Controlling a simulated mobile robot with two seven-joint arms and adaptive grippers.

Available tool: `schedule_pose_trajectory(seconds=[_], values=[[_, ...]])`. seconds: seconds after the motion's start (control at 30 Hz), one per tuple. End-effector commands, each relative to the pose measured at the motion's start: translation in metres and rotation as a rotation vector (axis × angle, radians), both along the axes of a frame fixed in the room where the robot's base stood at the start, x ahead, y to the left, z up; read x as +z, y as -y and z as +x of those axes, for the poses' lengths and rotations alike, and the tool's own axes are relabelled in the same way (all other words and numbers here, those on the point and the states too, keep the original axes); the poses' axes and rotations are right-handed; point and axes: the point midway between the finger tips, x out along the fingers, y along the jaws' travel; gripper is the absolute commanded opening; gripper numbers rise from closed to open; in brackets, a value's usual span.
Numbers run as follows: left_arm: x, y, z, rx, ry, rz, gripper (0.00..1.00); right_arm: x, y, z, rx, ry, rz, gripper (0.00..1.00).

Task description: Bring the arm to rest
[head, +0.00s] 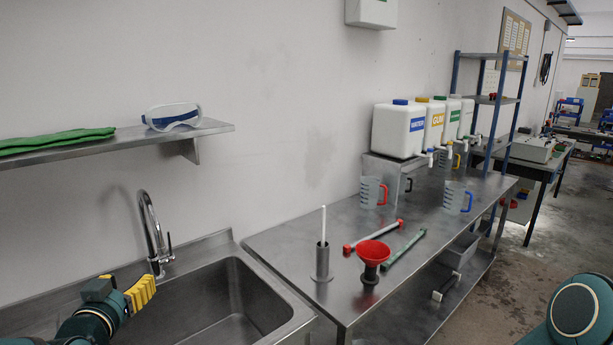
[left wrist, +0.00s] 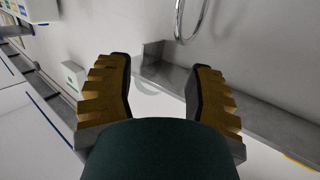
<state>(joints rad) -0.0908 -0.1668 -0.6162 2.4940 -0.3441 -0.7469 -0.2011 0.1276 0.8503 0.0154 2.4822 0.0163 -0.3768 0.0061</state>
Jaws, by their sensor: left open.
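My left gripper (head: 139,293) shows at the lower left of the head view, in front of the faucet and over the left part of the sink. Its yellow fingers also show in the left wrist view (left wrist: 158,98), spread apart with nothing between them. It is open and empty. The teal left arm comes in from the bottom left edge. A teal and dark rounded part of my own body shows at the bottom right of the head view. My right gripper is not in view.
The sink (head: 232,298) with its faucet (head: 153,235) is close to my left gripper. The steel table (head: 300,237) bears a red funnel (head: 374,252), jugs (head: 373,192) and several white canisters (head: 398,130).

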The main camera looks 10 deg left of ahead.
Motion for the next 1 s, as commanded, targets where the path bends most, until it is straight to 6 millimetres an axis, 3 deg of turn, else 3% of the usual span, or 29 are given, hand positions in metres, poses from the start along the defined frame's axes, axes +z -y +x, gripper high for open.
schedule_pose_trajectory(seconds=[0.27,0.43,0.7,0.8,1.0], values=[[-0.105,0.05,0.025,-0.074,-0.295,-0.083,0.53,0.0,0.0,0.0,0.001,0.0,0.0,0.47],[-0.196,0.093,0.019,-0.119,-0.535,-0.18,0.53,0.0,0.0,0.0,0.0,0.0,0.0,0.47],[-0.32,0.164,-0.032,-0.164,-0.894,-0.364,0.53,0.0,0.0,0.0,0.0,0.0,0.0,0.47],[-0.355,0.19,-0.058,-0.173,-1.012,-0.434,0.53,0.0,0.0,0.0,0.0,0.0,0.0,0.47],[-0.396,0.231,-0.102,-0.187,-1.185,-0.545,0.53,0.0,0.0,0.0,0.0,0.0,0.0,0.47]])
